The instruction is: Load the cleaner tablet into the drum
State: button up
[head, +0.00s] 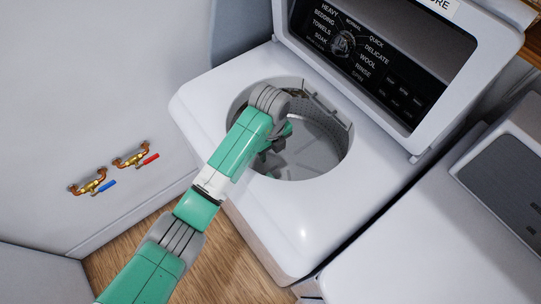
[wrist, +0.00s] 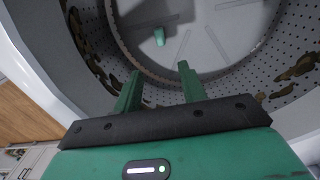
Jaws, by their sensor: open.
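The washer drum (head: 325,125) is open at the top of the white washer. My gripper (head: 272,145) reaches down into its opening, and my arm hides part of the rim. In the wrist view my gripper (wrist: 160,68) has its two green fingers apart with nothing between them. A small green piece (wrist: 159,36), which looks like the cleaner tablet, shows beyond the fingertips against the grey drum floor (wrist: 205,40), apart from both fingers. Whether it rests on the floor is hard to tell. The tablet cannot be made out in the head view.
The raised control panel (head: 375,60) stands behind the opening. Brown patches (wrist: 300,67) mark the perforated drum wall close around my gripper. A second white appliance (head: 430,245) is at the right. Brass taps (head: 130,158) are on the left wall.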

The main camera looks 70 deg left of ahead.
jog(key=shift+r, duration=0.55)
jog(key=w+d+r+n+t+y, duration=0.15)
jog(key=w+d+r+t, duration=0.25)
jog(key=w+d+r, duration=0.45)
jog(key=w+d+r+n+t+y, duration=0.15)
jog(key=w+d+r+t, duration=0.3)
jog(key=w+r, duration=0.55)
jog(key=w+d+r+n+t+h, duration=0.1)
jog(key=w+d+r+n+t, duration=0.15)
jog(key=d+r, duration=0.5)
jog(key=w+d+r+n+t, duration=0.1)
jog(key=d+r+n+t, duration=0.1)
jog(key=d+r+t, duration=0.35)
jog(key=s+d+r+n+t, duration=0.2)
jog(key=s+d+r, duration=0.2)
jog(key=r, duration=0.4)
jog(key=s+d+r+n+t+h, duration=0.1)
jog(key=s+d+r+n+t, duration=0.2)
jog(key=r, duration=0.6)
jog(key=s+d+r+n+t+h, duration=0.1)
jog(key=s+d+r+n+t, duration=0.2)
jog(key=s+d+r, duration=0.3)
jog(key=s+r, duration=0.2)
jog(key=s, duration=0.1)
jog(key=shift+d+r, duration=0.2)
jog(key=shift+d, duration=0.15)
